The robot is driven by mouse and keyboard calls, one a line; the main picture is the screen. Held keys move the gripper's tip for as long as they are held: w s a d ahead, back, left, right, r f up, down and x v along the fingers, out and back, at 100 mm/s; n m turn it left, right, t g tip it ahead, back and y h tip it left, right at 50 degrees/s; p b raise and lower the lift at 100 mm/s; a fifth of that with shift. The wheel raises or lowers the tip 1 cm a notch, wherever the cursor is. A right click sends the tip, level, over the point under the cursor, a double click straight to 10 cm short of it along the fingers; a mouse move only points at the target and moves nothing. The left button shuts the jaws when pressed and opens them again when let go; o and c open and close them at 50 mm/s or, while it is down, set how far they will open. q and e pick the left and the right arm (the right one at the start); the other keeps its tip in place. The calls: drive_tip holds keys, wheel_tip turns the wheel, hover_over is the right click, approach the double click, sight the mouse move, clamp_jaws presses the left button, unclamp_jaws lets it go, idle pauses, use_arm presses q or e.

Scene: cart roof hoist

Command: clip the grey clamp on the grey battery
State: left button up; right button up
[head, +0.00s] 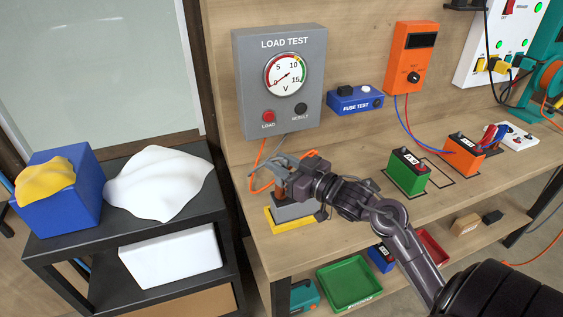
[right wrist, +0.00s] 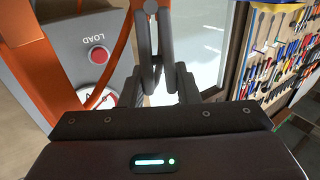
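The grey battery (head: 291,209) stands on a yellow-edged mat (head: 283,226) at the front left of the bench, below the load tester. My right gripper (head: 297,180) is just above it and covers part of its top. The grey clamp (head: 284,162) is at the fingers; in the right wrist view the clamp (right wrist: 155,70) sits between the two dark fingers (right wrist: 160,92), and the gripper looks shut on it. I cannot tell whether its jaws touch a battery post. My left gripper is not in view.
The load tester (head: 281,110) stands behind, with orange and grey cables hanging near my gripper. A green battery (head: 407,174) and an orange battery (head: 464,155) stand to the right. A black cart (head: 140,240) with a blue box (head: 62,205) is at left.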

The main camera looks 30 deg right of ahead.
drive_tip(key=o, duration=0.5)
drive_tip(key=shift+s+d+f, duration=0.15)
drive_tip(key=shift+s, duration=0.4)
drive_tip(key=b+v, duration=0.1)
drive_tip(key=v, duration=0.5)
drive_tip(key=shift+s+b, duration=0.3)
drive_tip(key=shift+b, duration=0.1)
drive_tip(key=shift+d, duration=0.1)
